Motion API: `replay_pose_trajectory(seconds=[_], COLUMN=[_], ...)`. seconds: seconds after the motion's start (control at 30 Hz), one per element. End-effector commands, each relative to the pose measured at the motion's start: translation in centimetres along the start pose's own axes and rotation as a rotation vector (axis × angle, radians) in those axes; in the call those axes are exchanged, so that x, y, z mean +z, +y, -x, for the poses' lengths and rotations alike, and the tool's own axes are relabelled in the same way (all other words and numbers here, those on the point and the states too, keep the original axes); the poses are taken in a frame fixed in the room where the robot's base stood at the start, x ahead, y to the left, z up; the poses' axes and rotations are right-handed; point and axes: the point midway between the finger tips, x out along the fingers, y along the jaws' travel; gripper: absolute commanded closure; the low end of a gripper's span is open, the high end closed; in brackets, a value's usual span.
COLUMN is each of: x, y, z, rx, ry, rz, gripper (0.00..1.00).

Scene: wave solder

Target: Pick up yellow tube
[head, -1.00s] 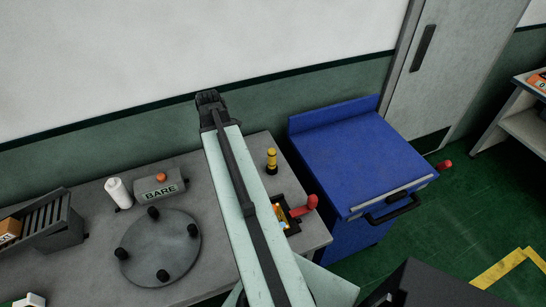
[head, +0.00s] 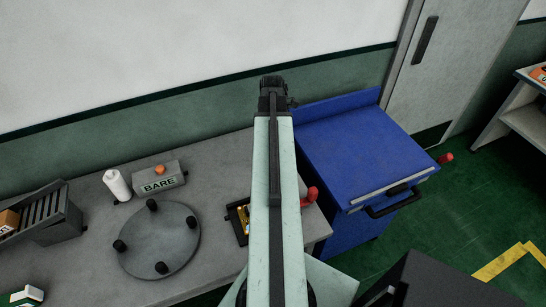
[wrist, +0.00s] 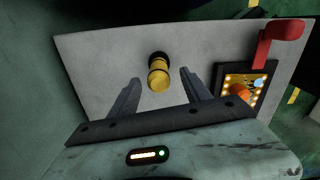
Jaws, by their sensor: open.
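The yellow tube (wrist: 159,78), with a dark cap or base at its far end, shows in the wrist view on the grey bench. It lies ahead of and between the two spread fingers of my gripper (wrist: 161,88), and no finger visibly touches it. In the head view my arm hides the tube. My gripper (head: 272,84) shows there at the far end of the arm, near the back of the bench. It is open and holds nothing.
A dark fixture with a board (wrist: 243,88) and a red handle (wrist: 278,38) sits to the right of the tube. The grey bench (head: 90,235) also bears a round plate (head: 160,243), a white roll (head: 117,185) and a BARE box (head: 159,180). A blue cabinet (head: 360,150) stands right.

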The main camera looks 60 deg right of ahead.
Motion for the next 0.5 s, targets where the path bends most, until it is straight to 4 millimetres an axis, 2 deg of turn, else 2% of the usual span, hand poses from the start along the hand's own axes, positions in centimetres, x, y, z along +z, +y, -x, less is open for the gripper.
replay_pose_trajectory(seconds=[0.03, 0.2, 0.47, 0.5], x=[0.0, 0.0, 0.0, 0.0], y=[0.1, 0.1, 0.1, 0.1], z=[-1.5, -4.4, -4.3, -4.3], rx=[0.0, 0.0, 0.0, 0.0], ry=[0.0, 0.0, 0.0, 0.0], rz=[0.0, -0.001, -0.001, -0.001], gripper=[0.44, 0.44, 0.44, 0.52])
